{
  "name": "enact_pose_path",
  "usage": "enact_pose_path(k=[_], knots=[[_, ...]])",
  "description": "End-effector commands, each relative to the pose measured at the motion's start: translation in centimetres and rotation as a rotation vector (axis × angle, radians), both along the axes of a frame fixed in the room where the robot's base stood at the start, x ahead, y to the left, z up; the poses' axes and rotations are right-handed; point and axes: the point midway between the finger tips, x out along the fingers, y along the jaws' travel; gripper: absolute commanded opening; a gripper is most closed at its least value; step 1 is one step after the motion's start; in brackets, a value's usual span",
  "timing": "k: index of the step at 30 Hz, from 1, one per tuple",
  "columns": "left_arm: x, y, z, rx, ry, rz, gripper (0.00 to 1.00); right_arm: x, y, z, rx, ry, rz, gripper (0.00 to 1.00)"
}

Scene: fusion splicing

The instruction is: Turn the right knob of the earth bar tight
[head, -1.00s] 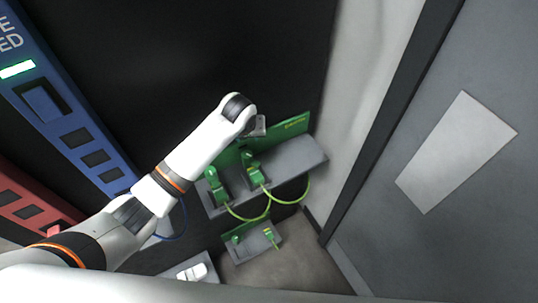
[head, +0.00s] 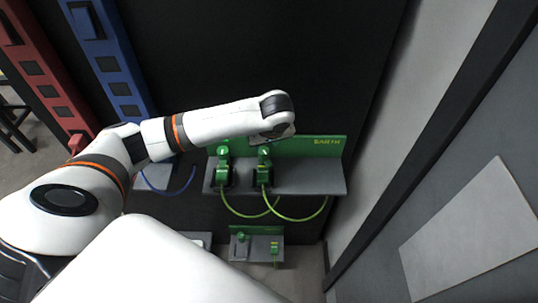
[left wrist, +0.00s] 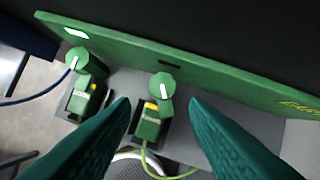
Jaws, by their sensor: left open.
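The earth bar is a green panel (head: 328,146) on a grey shelf (head: 310,178), with two green knobs. In the left wrist view, the right knob (left wrist: 162,84) is a green disc with a white mark pointing roughly down in the picture. A green clamp with a yellow patch (left wrist: 149,122) sits below it. My left gripper (left wrist: 160,104) is open, its two teal fingers spread to either side of the right knob, not visibly touching it. In the head view my left wrist hangs just above this knob (head: 265,152); the fingers are mostly hidden there. My right gripper is out of sight.
The left knob (left wrist: 77,58) and its green clamp (left wrist: 86,96) stand close to the left. Green-yellow cables (head: 302,219) loop below the shelf. A lower grey shelf (head: 262,249) holds small green parts. Blue (head: 112,68) and red (head: 38,62) bars stand at left.

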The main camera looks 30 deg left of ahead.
Motion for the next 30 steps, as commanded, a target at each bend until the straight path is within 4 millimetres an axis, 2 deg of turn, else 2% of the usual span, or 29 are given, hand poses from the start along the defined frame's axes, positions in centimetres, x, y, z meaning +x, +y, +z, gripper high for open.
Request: enact_pose_path(k=[2, 5, 9, 15, 21, 28, 30], knots=[[0.3, 0.5, -1.3, 0.002, 0.004, 0.001, 0.41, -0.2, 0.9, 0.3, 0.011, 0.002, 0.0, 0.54], [0.8, 1.1, -3.2, 0.002, 0.003, -0.001, 0.41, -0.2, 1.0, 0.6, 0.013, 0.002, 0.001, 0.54], [1.5, 1.8, -5.8, 0.001, 0.003, -0.002, 0.41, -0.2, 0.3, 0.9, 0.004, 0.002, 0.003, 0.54], [2.3, 2.6, -8.4, 0.001, 0.001, -0.003, 0.41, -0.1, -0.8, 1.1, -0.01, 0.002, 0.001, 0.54], [2.5, 2.9, -9.3, 0.0, -0.001, -0.004, 0.41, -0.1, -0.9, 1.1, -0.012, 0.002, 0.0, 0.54], [2.5, 2.9, -9.3, 0.001, -0.001, -0.004, 0.41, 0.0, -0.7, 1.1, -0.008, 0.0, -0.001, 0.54], [2.5, 2.9, -9.3, 0.001, -0.001, -0.004, 0.3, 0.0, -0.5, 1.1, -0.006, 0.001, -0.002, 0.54]])
